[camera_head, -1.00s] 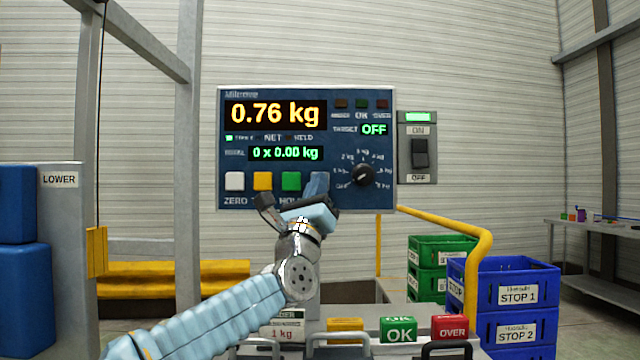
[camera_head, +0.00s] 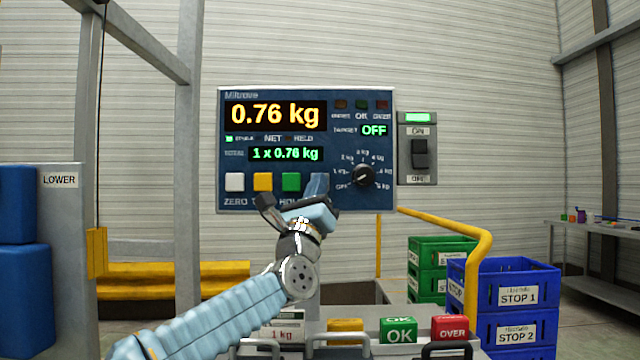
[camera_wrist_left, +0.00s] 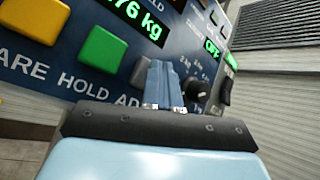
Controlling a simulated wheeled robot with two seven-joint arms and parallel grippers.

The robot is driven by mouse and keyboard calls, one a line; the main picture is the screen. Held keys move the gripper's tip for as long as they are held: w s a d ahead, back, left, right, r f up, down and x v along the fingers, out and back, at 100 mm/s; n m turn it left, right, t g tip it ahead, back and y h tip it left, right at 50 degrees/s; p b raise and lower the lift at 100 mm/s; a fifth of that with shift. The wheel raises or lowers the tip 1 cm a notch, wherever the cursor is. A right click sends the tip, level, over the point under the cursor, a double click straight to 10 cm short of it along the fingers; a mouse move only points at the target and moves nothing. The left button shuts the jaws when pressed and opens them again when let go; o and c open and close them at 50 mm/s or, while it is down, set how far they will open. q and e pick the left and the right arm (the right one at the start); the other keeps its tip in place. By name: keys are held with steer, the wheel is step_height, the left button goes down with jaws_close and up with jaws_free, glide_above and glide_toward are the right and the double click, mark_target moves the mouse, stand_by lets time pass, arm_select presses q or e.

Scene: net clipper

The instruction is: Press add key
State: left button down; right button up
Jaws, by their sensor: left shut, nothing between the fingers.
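A white key (camera_head: 234,181), a yellow key (camera_head: 262,181) and a green key (camera_head: 291,181) stand in a row. My left gripper (camera_head: 318,184) is shut and empty, its tips at the add key's place right of the green key. It hides most or all of that key. In the left wrist view its fingers (camera_wrist_left: 162,80) cover part of the ADD label; contact cannot be told.
A dial (camera_head: 363,175) sits right of the fingers, and an ON/OFF switch (camera_head: 419,153) beyond the panel. Below are a green OK box (camera_head: 398,330) and a red OVER box (camera_head: 449,328). A yellow rail (camera_head: 480,245) and blue crates (camera_head: 517,284) stand at right.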

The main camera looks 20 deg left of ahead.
arm_select(q)
steer(key=shift+s+d+b, duration=0.25)
steer(key=shift+s+b, duration=0.55)
steer(key=shift+b, duration=0.15)
steer(key=shift+s+d+b, duration=0.25)
steer(key=shift+s+b, duration=0.35)
steer(key=shift+s, duration=0.2)
steer(key=shift+s+d+b, duration=0.2)
steer(key=shift+s+b, duration=0.45)
steer(key=shift+s, duration=0.15)
steer(key=shift+s+d+b, duration=0.25)
steer(key=shift+s+b, duration=0.35)
steer(key=shift+s, duration=0.2)
